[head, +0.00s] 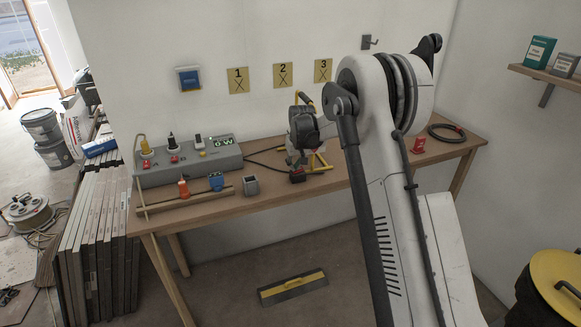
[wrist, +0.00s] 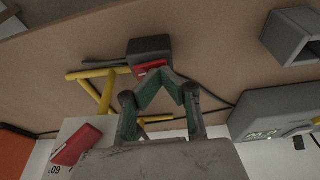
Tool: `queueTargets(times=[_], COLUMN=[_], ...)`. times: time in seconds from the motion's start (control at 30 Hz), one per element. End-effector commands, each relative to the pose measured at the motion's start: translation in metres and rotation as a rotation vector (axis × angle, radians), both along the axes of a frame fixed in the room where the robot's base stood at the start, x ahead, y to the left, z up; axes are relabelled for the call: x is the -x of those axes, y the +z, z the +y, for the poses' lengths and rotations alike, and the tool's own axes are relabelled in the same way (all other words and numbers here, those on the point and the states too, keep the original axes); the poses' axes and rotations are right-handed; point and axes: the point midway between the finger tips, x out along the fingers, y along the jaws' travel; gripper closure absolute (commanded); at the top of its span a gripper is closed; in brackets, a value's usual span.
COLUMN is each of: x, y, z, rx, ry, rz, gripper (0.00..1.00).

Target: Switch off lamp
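The work lamp has a yellow tubular stand (head: 320,162) on the bench and a yellow bar above, mostly hidden behind my gripper. A dark box with a red switch (head: 297,175) sits at the front of its foot. In the wrist view the red switch (wrist: 152,67) lies on the dark box (wrist: 150,47), beside the yellow tubes (wrist: 105,95). My gripper (wrist: 158,78) has its green-padded fingers drawn together, tips right at the red switch; I cannot tell if they touch. In the head view my gripper (head: 300,158) points down above the box. Whether the lamp is lit is hidden.
The wooden bench (head: 345,178) carries a grey control box (head: 190,163), a small grey holder (head: 250,185), an orange bottle (head: 183,187), a red item (head: 418,145) and a black coil (head: 446,132). A dark cable runs behind the lamp.

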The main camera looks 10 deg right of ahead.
Motion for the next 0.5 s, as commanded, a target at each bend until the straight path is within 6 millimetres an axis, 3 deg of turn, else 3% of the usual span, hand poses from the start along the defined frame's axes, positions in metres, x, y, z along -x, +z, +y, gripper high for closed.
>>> queueTargets(times=[0.5], x=[-0.001], y=[0.002], z=[-0.016], rx=[0.001], ry=[0.000], rz=[0.001], gripper=[1.00])
